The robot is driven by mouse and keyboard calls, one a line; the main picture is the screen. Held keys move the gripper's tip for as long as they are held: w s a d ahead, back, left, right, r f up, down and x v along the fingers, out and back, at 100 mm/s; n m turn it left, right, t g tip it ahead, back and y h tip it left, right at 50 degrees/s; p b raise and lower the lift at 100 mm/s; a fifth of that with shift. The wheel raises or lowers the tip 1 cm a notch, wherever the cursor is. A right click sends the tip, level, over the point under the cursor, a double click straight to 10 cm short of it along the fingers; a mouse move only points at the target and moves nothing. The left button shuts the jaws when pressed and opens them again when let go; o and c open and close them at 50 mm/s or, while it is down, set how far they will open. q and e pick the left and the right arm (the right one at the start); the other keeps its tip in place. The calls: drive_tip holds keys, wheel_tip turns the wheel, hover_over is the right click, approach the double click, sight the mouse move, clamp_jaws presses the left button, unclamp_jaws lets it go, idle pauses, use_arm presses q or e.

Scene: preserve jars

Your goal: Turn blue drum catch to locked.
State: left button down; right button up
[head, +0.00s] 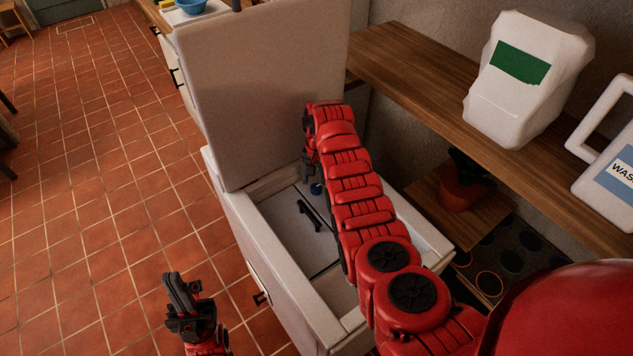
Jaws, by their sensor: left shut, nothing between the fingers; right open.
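A small round blue piece (316,188) shows inside the open white chest, just below my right gripper; it looks like the blue drum catch, but its setting is too small to read. My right gripper (309,172) reaches down into the back of the chest beside the blue piece; its fingers are dark, partly hidden by my red arm, and open. I cannot tell whether they touch it. My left gripper (180,292) is shut and empty, held above the tiled floor left of the chest.
The white chest (240,225) has its lid (262,95) raised. A black bar handle (311,214) lies on the pale panel inside. A wooden shelf (420,70) at right bears a white jug (525,75) and another container (607,180). The floor at left (100,170) is clear.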

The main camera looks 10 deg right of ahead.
drive_tip(key=shift+f, duration=0.8)
clamp_jaws()
